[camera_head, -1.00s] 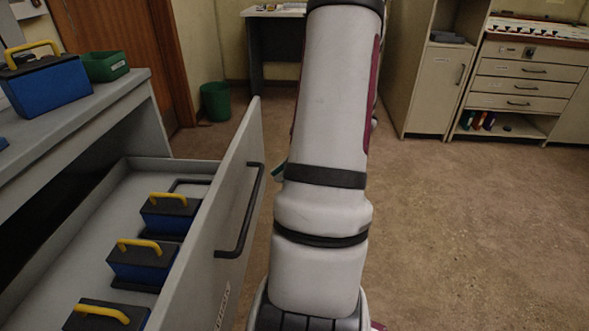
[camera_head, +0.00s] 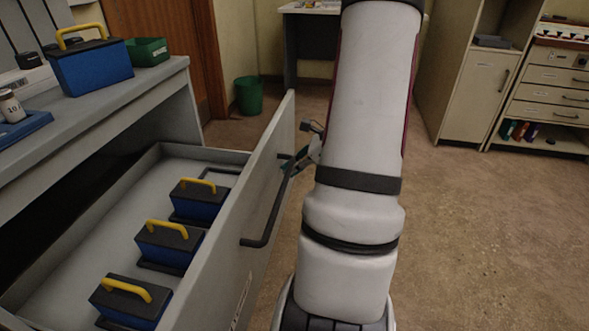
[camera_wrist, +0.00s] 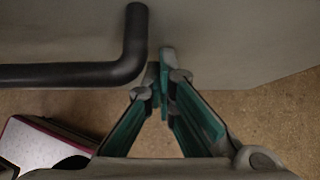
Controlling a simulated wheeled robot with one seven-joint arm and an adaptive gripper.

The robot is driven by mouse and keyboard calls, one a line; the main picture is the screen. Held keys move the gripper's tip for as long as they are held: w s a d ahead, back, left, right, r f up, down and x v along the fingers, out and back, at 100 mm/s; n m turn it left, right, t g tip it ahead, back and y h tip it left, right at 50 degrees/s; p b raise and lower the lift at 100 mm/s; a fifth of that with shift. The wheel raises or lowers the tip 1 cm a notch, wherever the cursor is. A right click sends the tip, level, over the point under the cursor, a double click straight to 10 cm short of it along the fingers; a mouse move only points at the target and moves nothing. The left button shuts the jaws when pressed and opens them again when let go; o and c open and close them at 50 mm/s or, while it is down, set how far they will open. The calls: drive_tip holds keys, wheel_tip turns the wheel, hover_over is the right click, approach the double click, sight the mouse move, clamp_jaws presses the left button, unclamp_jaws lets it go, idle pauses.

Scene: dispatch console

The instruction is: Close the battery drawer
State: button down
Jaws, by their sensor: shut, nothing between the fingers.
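The battery drawer (camera_head: 268,180) is pulled out from the grey bench at the left of the head view. Its front carries a dark bar handle (camera_head: 266,215). Several blue batteries with black lids and yellow handles, such as this battery (camera_head: 168,246), stand in the drawer. My gripper (camera_head: 300,160) is at the outer side of the drawer front, by the far end of the handle, partly hidden behind my arm. In the wrist view my gripper (camera_wrist: 163,92) is shut and empty, its tips close to the drawer front, beside the bent end of the handle (camera_wrist: 70,74). Contact cannot be told.
A blue battery (camera_head: 90,68) and a green bin (camera_head: 148,50) stand on the bench top (camera_head: 120,98). A green wastebasket (camera_head: 249,95) stands on the floor behind the drawer. Cabinets (camera_head: 478,92) line the back right. The floor at the right is clear.

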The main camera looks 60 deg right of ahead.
drive_tip(key=w+a, duration=0.3)
drive_tip(key=w, duration=0.7)
drive_tip(key=w+a+p, duration=0.1)
drive_tip(key=w+a, duration=0.3)
drive_tip(key=w, duration=0.6)
drive_tip(key=w+a, duration=0.4)
drive_tip(key=w, duration=0.6)
drive_tip(key=shift+p, duration=0.35)
drive_tip(key=shift+r, duration=0.15)
